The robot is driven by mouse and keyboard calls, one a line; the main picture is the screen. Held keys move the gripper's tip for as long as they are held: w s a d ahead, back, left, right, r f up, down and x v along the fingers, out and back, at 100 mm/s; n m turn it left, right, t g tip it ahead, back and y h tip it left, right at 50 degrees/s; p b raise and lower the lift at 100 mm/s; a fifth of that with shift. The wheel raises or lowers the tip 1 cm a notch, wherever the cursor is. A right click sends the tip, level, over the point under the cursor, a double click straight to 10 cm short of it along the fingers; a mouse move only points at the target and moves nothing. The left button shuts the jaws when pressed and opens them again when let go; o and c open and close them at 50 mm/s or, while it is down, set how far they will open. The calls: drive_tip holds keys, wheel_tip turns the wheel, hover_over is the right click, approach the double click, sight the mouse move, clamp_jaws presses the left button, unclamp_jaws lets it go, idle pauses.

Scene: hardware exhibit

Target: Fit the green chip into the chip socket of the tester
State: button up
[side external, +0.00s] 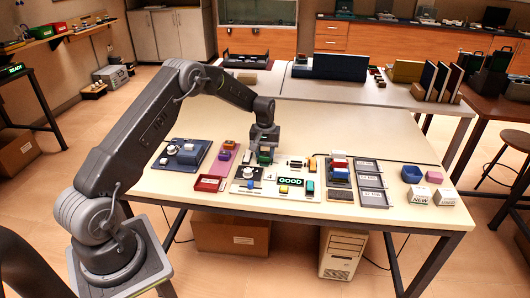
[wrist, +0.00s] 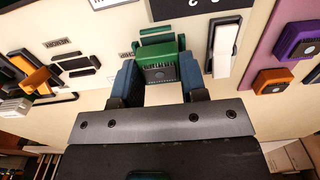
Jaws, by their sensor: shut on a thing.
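The green chip (wrist: 157,51) is between the two fingers of my gripper (wrist: 158,85) in the wrist view, with a grey labelled face toward the camera. My gripper is shut on it. In the side view my gripper (side external: 264,147) points down over the back of the white tester board (side external: 273,193), with the green chip (side external: 265,158) under it. The tester carries a lit GOOD display (side external: 291,181). Whether the chip touches the board cannot be told.
A white rocker switch (wrist: 229,48) stands close to the chip. A pink mat (side external: 222,162) with purple and orange chips lies to the left. A red tray (side external: 209,183) is in front of it. Grey trays (side external: 370,182) lie on the right. Bare table shows at the front left.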

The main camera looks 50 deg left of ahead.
drive_tip(key=shift+f, duration=0.65)
idle(0.7)
drive_tip(key=o, duration=1.3)
drive_tip(key=shift+r, duration=3.75)
